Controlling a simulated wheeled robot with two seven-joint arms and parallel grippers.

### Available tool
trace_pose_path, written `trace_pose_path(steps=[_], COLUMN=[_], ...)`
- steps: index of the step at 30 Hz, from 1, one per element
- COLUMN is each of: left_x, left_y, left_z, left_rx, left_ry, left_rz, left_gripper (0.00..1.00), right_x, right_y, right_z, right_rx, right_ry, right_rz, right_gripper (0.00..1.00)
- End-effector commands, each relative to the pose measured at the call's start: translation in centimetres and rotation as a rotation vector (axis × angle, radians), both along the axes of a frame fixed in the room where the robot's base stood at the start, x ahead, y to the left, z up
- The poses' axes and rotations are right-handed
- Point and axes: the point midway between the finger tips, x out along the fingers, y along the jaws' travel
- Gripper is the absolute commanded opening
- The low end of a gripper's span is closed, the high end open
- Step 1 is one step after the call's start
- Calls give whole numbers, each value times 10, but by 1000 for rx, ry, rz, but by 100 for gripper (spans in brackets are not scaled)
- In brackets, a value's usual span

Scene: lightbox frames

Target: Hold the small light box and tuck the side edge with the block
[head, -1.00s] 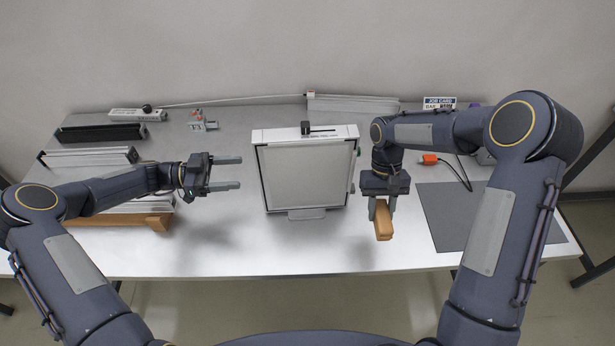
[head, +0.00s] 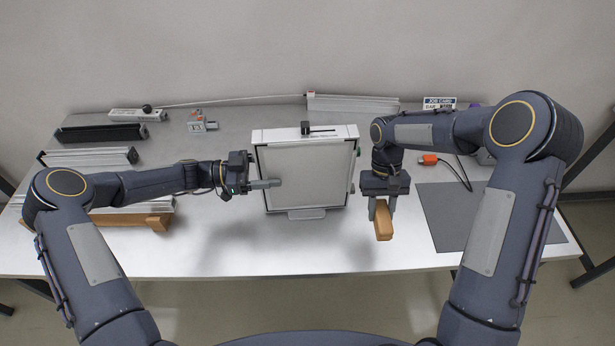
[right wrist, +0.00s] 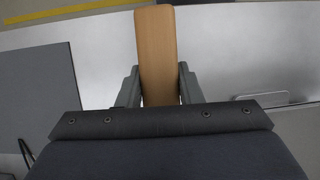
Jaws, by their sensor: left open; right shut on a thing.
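The small light box (head: 309,178) stands upright at the middle of the table, a white frame around a pale grey panel. My left gripper (head: 262,179) is open at its left side edge; one finger shows in front of the panel. The other finger is hidden, and I cannot tell whether the gripper touches the box. My right gripper (head: 382,208) is shut on the wooden block (head: 384,226), to the right of the box and apart from it. The block also shows between the fingers in the right wrist view (right wrist: 157,50).
Metal profiles (head: 90,157) and a dark bar (head: 100,134) lie at the left. A small grey-orange part (head: 203,123) sits at the back. The table front is clear.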

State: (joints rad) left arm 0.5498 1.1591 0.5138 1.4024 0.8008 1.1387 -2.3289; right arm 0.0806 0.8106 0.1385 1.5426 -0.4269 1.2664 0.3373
Motion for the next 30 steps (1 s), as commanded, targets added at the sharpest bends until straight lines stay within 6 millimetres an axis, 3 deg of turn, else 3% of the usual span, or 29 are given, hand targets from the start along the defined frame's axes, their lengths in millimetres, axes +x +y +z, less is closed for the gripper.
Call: trace_pose_path(steps=[6, 18, 29, 30], left_x=[0, 1, 1, 1], left_y=[-16, -19, -19, -19], left_z=[0, 0, 0, 0], left_rx=[0, 1, 1, 1], left_ry=[1, 1, 1, 1], left_rz=[-1, 1, 1, 1], left_gripper=[65, 65, 18, 44], right_x=[0, 0, 0, 0], right_y=[0, 0, 0, 0], right_z=[0, 0, 0, 0], right_rx=[0, 0, 0, 0], right_ry=[0, 0, 0, 0], right_rz=[0, 0, 0, 0], right_gripper=[14, 14, 14, 14])
